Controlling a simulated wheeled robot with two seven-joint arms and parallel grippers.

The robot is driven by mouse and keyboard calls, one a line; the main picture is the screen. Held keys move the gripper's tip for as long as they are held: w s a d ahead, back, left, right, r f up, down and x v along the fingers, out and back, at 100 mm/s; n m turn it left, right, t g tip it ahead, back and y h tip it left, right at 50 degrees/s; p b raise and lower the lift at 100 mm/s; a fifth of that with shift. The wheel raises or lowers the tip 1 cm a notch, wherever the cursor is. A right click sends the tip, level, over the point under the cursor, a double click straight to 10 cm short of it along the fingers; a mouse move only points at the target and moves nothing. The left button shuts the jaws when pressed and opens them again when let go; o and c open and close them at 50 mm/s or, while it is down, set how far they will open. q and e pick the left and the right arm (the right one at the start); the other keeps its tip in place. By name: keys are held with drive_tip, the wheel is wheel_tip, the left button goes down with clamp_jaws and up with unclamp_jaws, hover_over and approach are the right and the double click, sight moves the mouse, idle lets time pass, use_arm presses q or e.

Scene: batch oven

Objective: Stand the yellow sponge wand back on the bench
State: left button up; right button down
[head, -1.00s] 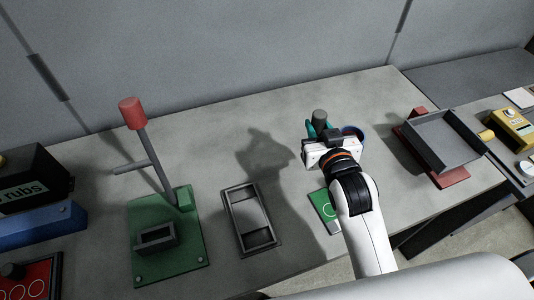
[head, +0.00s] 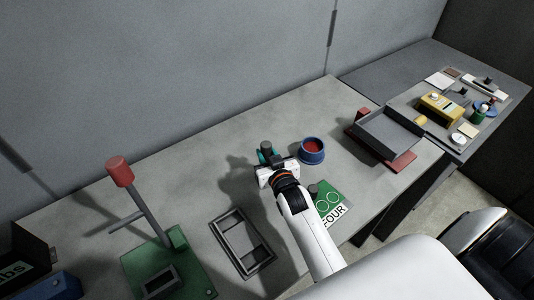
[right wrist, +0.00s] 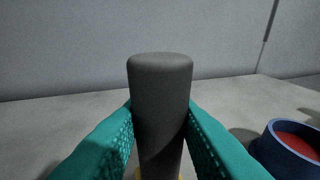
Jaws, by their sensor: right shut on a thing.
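My right gripper (head: 267,160) is shut on the dark grey handle (head: 267,147) of the wand, above the back part of the bench. In the right wrist view, the handle (right wrist: 160,105) stands upright between the two teal finger pads. A sliver of yellow (right wrist: 145,174) shows at its lower end. The rest of the sponge head is hidden, so I cannot tell whether it touches the bench (head: 205,175). My left gripper is out of view.
A blue pot (head: 312,157) with red inside stands just right of the gripper. Nearer are a green "FOUR" card (head: 328,197) and an empty grey frame (head: 243,243). A green lever stand (head: 195,262) is left, a grey tray (head: 388,133) right.

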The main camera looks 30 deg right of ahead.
drive_tip(key=shift+d+f, duration=0.1)
drive_tip(key=shift+f, duration=0.1)
drive_tip(key=c, duration=1.1)
unclamp_jaws()
drive_tip(key=shift+r, duration=0.1)
drive_tip(key=shift+s+r, duration=0.1)
drive_tip(key=shift+r, duration=0.05)
drive_tip(key=b+v, duration=0.2)
drive_tip(key=v, duration=1)
